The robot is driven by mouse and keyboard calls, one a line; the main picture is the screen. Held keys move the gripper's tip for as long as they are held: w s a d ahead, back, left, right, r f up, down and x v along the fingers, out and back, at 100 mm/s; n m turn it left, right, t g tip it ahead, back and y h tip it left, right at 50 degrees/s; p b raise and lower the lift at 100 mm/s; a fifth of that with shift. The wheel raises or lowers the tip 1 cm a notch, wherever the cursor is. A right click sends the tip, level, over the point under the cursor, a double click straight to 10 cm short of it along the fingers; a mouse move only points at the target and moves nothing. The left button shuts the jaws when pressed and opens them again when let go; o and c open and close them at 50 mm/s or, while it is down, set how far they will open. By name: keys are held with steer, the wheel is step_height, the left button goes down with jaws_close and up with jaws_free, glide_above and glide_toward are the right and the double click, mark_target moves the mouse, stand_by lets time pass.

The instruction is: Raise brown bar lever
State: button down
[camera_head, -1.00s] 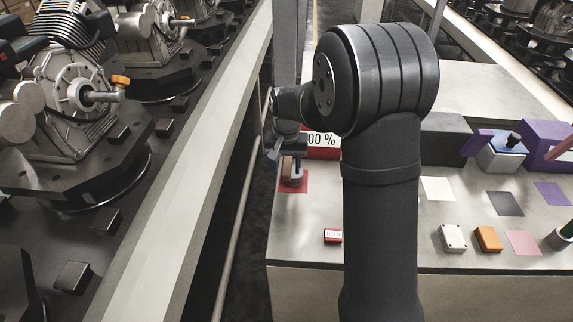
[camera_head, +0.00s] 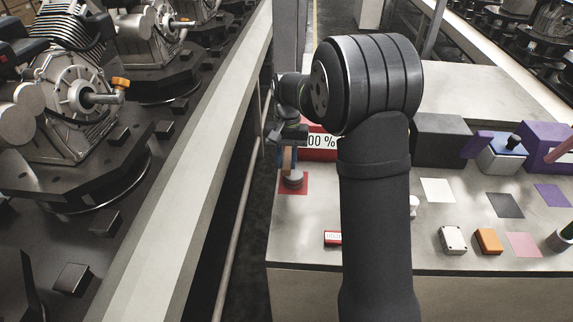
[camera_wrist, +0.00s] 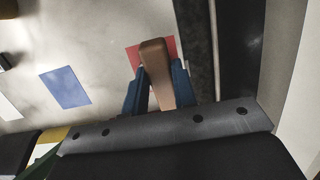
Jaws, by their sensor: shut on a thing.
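The brown bar lever (camera_head: 287,160) is at the left end of the grey table. Its dark round base (camera_head: 294,182) stands on a red square. My gripper (camera_head: 287,156) is shut on the bar from above. In the wrist view, my gripper (camera_wrist: 156,88) has its two blue fingers on either side of the brown bar (camera_wrist: 156,70), whose rounded end points away over the red square (camera_wrist: 131,56). The base is hidden behind the bar in the wrist view.
A red-framed display reading "00 %" (camera_head: 320,142) is behind the lever, partly covered by my arm. A small red-and-white block (camera_head: 333,238) lies nearer the front edge. White (camera_head: 452,240) and orange (camera_head: 488,240) blocks are to the right. A conveyor rail (camera_head: 190,190) runs along the left.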

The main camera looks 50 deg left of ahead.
mark_target(287, 156)
steer(key=shift+w+a+r+g+h, duration=0.25)
steer(key=shift+r+g+h, duration=0.15)
steer(key=shift+r, duration=0.15)
steer(key=shift+w+a+r+g+h, duration=0.25)
steer(key=shift+r+g+h, duration=0.15)
steer(key=shift+r, duration=0.1)
steer(key=shift+w+a+r+g+h, duration=0.3)
steer(key=shift+r+g+h, duration=0.25)
steer(key=shift+r, duration=0.05)
steer(key=shift+w+a+r+g+h, duration=0.3)
steer(key=shift+r+g+h, duration=0.25)
steer(key=c, duration=1.2)
jaws_free()
steer(key=shift+o, duration=0.2)
